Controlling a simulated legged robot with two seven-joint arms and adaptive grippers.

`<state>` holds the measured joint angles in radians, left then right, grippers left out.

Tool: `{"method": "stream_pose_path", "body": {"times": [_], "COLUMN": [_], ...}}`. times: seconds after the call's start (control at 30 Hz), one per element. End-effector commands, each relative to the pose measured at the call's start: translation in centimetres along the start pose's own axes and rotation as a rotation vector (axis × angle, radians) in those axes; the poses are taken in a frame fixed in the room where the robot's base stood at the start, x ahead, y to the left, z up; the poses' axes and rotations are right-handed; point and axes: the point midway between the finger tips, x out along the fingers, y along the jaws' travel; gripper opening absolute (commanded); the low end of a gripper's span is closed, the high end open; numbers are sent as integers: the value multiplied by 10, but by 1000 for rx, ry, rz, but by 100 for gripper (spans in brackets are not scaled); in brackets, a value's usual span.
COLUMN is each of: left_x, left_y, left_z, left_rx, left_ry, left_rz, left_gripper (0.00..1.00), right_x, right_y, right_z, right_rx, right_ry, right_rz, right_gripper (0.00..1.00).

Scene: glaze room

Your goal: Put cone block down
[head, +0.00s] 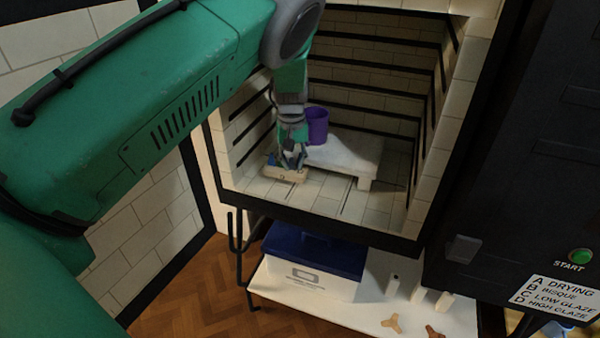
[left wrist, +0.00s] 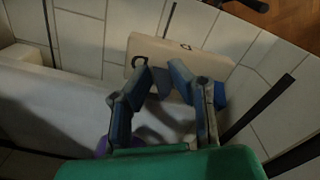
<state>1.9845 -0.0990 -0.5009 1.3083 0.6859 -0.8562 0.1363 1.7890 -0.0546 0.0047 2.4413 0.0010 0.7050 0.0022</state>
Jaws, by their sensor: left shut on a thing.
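The cone block (head: 286,174) is a pale cream slab at the front left of the kiln's tiled floor. In the left wrist view the cone block (left wrist: 190,55) lies beyond the fingertips, with a dark ring-like mark at one end and a grey-blue piece rising between the fingers. My left gripper (head: 290,160) reaches down into the kiln and is shut on the cone block from above; it also shows in the left wrist view (left wrist: 162,82). The block is at or just above the floor; I cannot tell if it touches. My right gripper is out of view.
A low white shelf (head: 345,157) on short feet stands right beside the block, with a purple cup (head: 317,125) behind the gripper. The kiln floor (head: 320,195) is clear in front of the shelf. Below stand a blue-lidded box (head: 315,255) and a white table (head: 370,318).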

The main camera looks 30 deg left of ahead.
Motion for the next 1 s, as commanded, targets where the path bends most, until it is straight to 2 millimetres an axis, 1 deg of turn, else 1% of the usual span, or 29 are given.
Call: {"method": "stream_pose_path", "body": {"times": [0.13, 0.33, 0.7, 0.73, 0.77, 0.8, 1.0], "left_x": [9, 34, 42, 42, 42, 42, 41], "left_y": [4, 7, 2, 2, 2, 2, 4], "left_z": [3, 6, 1, 1, 0, 0, 2], "left_rx": [3, 4, 3, 3, 2, 2, 3], "left_ry": [4, 9, 3, 3, 3, 3, 5], "left_rz": [-4, -7, 0, 1, 1, 0, -3], "left_gripper": [0, 0, 0, 24, 34, 38, 38], "right_x": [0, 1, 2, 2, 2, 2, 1], "right_y": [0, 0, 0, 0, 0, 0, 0], "right_z": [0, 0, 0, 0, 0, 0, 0], "right_rx": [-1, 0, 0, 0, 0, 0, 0], "right_ry": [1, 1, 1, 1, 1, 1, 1], "right_rz": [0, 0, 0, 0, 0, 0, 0], "right_gripper": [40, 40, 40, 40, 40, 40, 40]}}
